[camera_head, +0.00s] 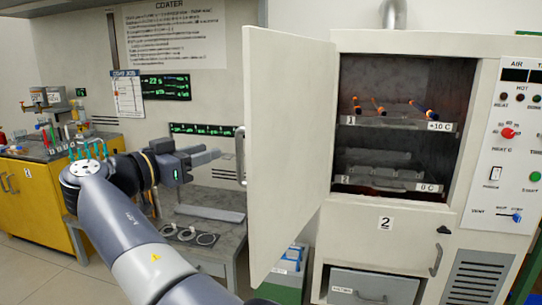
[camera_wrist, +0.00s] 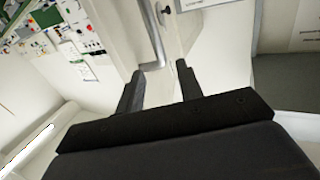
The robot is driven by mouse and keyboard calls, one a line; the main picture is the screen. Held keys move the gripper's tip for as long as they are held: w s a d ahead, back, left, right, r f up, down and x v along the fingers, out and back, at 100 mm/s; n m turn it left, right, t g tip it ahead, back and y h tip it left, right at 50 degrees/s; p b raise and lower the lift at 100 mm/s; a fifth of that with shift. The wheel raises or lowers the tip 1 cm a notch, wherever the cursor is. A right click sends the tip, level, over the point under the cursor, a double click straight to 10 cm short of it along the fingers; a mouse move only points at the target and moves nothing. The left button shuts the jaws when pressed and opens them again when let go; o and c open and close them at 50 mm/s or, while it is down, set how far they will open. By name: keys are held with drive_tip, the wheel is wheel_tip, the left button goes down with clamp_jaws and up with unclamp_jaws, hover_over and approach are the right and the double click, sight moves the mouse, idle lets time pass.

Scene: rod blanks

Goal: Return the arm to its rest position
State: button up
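My arm reaches up from the bottom of the head view, and my gripper (camera_head: 207,154) is left of the open white oven door (camera_head: 288,150). In the wrist view my gripper (camera_wrist: 156,80) has its two fingers apart with nothing between them. The door's metal handle (camera_head: 240,156) is just right of the fingertips in the head view. In the wrist view the handle (camera_wrist: 152,38) lies beyond the fingertips; whether they touch it I cannot tell, but a gap seems to show.
The oven (camera_head: 400,235) stands open, with several orange-tipped rods (camera_head: 378,107) on its upper shelf. A low grey table (camera_head: 222,232) with ring-shaped holders is below my gripper. A yellow cabinet (camera_head: 35,205) stands at the left. Open floor shows at lower left.

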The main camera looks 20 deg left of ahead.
sight(237, 142)
drive_tip(key=x, duration=1)
drive_tip(key=shift+d, duration=0.15)
drive_tip(key=shift+w+f, duration=0.1)
drive_tip(key=shift+d+b, duration=0.15)
drive_tip(key=shift+b, duration=0.2)
